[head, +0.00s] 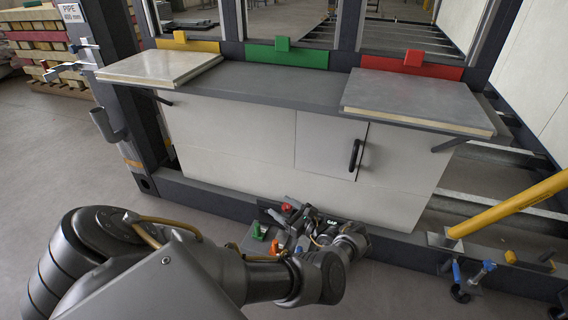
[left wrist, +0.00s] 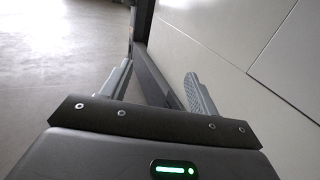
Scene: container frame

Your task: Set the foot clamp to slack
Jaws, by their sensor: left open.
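My left gripper (head: 283,224) is low in front of the white panel, near the dark sill, in the head view. In the left wrist view its two grey fingers (left wrist: 158,88) are spread with nothing between them. Small red, green and orange parts (head: 257,232) show close by the gripper, partly covered by it. Their fitting is too small to make out. Blue-handled clamp-like fittings (head: 483,271) stand on the floor at the lower right, near the foot of the yellow pipe. I cannot tell which of these is the foot clamp or its setting. My right gripper is out of view.
The white panel with a door and black handle (head: 355,155) rises behind the gripper. A dark sill (head: 215,199) runs along its foot. A shelf (head: 290,88) with two boards juts out above. A yellow pipe (head: 510,205) slants at the right.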

